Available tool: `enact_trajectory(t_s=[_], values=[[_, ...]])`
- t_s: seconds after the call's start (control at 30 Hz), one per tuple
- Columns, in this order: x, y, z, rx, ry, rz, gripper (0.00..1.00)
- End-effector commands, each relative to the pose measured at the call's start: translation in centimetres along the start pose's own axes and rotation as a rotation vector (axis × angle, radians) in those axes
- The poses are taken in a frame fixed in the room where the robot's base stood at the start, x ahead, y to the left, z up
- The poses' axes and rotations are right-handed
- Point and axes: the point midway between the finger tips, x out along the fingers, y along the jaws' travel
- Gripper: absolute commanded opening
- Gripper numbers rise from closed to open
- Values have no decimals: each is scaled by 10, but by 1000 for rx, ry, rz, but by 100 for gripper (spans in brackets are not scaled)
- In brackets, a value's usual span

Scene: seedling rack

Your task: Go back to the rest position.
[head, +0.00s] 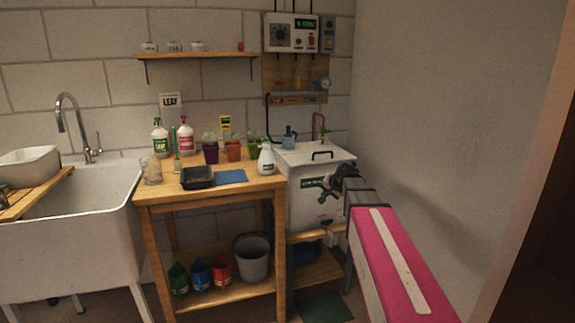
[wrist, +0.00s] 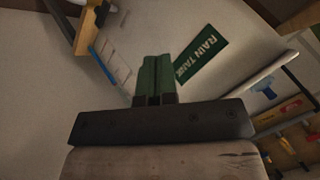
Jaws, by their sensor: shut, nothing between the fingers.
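My gripper (wrist: 155,80) shows in the wrist view with its two green fingers side by side, shut and empty. Behind the fingers is the white wall of the rain tank, with its green "RAIN TANK" label (wrist: 201,53) just right of the fingertips. In the head view my pink arm reaches in from the lower right, and its dark wrist end is in front of the white rain tank (head: 307,209). The fingers themselves are hard to make out there. I cannot tell whether they touch the tank.
A wooden bench (head: 212,190) with seedling pots, bottles and a black tray (head: 197,178) stands left of the tank. A white sink (head: 75,228) is further left. A plain wall (head: 450,100) is close on the right. A control box (head: 292,33) hangs above the tank.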

Motion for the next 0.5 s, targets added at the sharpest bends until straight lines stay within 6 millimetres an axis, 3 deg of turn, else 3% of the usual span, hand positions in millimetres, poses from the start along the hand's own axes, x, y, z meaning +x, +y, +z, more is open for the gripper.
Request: enact_trajectory(t_s=[0.03,0.1,0.3,0.5], values=[[3,19,31,-26,-42,42,0],[9,42,65,-69,-100,99,0],[12,105,159,-189,-274,258,0],[-2,161,242,-298,-447,397,0]])
